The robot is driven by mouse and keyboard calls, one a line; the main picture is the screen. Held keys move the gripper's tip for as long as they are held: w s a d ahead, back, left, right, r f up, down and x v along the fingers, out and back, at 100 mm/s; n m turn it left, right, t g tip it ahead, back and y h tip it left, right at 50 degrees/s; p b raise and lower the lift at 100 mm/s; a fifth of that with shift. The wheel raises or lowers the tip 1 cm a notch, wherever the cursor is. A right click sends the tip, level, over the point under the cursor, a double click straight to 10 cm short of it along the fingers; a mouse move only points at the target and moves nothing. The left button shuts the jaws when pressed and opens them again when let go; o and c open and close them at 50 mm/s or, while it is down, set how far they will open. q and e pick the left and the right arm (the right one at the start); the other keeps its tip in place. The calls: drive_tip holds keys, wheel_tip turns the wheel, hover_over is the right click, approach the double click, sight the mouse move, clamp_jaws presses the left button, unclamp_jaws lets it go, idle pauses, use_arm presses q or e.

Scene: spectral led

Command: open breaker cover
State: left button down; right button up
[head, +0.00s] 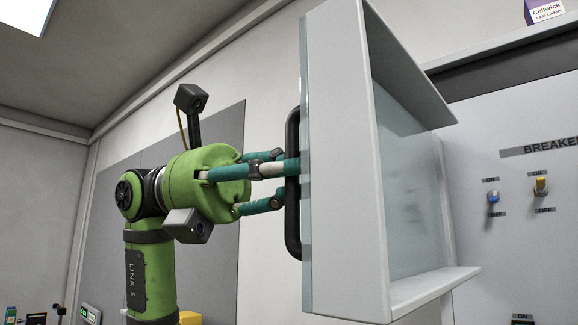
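The breaker cover (345,150) is a pale grey box-like door with a clear pane, swung out from the breaker panel (520,215) so that its open inner side faces right. A black vertical handle (293,235) is on its left face. My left gripper (290,175), green with teal fingers, reaches in from the left with its fingers around the handle's middle. One finger crosses in front of the handle; the far fingertips are hidden. My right gripper is not in view.
Blue (493,197) and yellow (541,185) switches sit on the panel, with ON and OFF labels. A ledge above it holds a lamp box (545,12). A grey board (215,150) is on the wall behind my arm. Small devices show at the bottom left.

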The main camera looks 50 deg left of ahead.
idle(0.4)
use_arm(q)
drive_tip(key=c, duration=1.1)
unclamp_jaws()
drive_tip(key=shift+d, duration=0.1)
drive_tip(key=v, duration=1.2)
drive_tip(key=shift+w, duration=0.1)
